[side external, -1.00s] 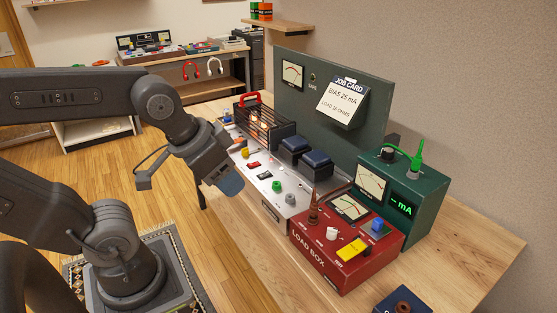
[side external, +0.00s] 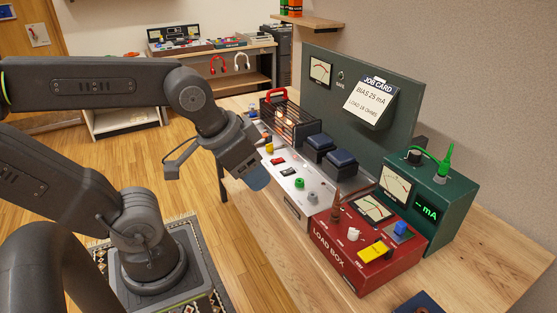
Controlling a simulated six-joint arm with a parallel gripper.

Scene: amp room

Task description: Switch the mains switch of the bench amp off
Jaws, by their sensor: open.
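The bench amp (side external: 284,205) is a silver chassis on the wooden bench. A red rocker switch (side external: 277,161) and a black rocker switch (side external: 288,171) sit on its top panel; their labels are too small to read, so I cannot tell which is the mains switch or how it is set. My gripper (side external: 259,179) hangs at the amp's near left edge, tilted down, open and empty. Its fingers are seen from the side. It appears apart from the switches.
Glowing valves stand in a cage (side external: 287,118) with a red handle, beside two dark blue transformers (side external: 330,151). A red load box (side external: 365,250) and a green meter box (side external: 433,208) stand at right. A dark panel (side external: 350,60) with a job card rises behind.

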